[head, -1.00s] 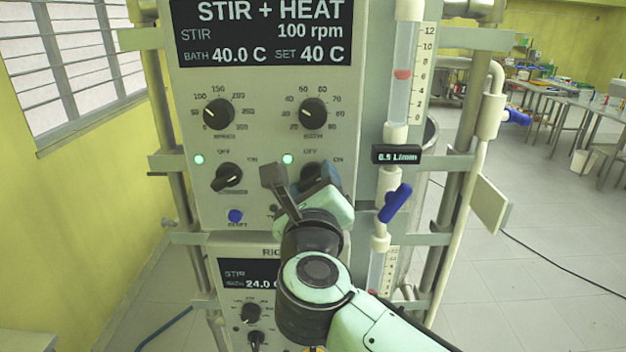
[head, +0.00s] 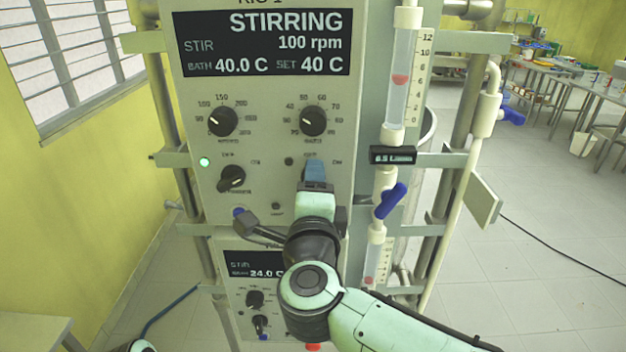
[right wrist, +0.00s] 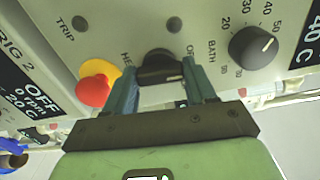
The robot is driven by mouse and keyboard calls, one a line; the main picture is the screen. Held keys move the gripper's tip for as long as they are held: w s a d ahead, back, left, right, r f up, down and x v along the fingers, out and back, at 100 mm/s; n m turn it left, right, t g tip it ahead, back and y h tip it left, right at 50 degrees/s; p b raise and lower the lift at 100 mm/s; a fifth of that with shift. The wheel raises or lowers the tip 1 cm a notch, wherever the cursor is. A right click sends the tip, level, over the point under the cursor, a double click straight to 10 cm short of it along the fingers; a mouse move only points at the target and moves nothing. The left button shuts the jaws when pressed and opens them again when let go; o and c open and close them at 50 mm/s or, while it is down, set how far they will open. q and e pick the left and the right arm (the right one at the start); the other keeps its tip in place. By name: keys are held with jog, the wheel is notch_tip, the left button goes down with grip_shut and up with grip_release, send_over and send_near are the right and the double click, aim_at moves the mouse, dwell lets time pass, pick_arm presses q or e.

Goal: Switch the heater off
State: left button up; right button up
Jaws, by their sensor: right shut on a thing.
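The control panel's display (head: 265,45) reads STIRRING, 100 rpm, bath 40.0 C, set 40 C. The heater switch is a black rotary knob, seen in the right wrist view (right wrist: 160,66) between the fingers of my right gripper (right wrist: 163,88). The gripper is shut on the knob. In the head view my right gripper (head: 315,178) covers the switch. The heater lamp (head: 289,161) above it is dark. The stirrer switch (head: 231,178) is to the left, with its lamp (head: 204,162) lit green. My left gripper is not in view.
The bath dial (head: 313,121) is above the switch. A red stop button with a yellow base (right wrist: 94,84) is close beside one finger. A flow tube (head: 400,80) and blue valve handle (head: 392,201) stand at the right. A second panel (head: 255,272) is below.

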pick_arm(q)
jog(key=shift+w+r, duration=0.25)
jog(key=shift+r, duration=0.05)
pick_arm(e)
jog(key=shift+n, duration=0.4)
jog(key=o, duration=1)
jog(key=shift+o, duration=0.2)
jog(key=shift+s, duration=0.1)
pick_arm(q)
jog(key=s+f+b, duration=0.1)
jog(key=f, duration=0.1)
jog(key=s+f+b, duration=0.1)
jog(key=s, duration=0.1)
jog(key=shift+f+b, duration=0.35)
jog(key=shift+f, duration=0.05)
pick_arm(e)
jog(key=s, duration=1.3)
jog(key=shift+s, duration=0.15)
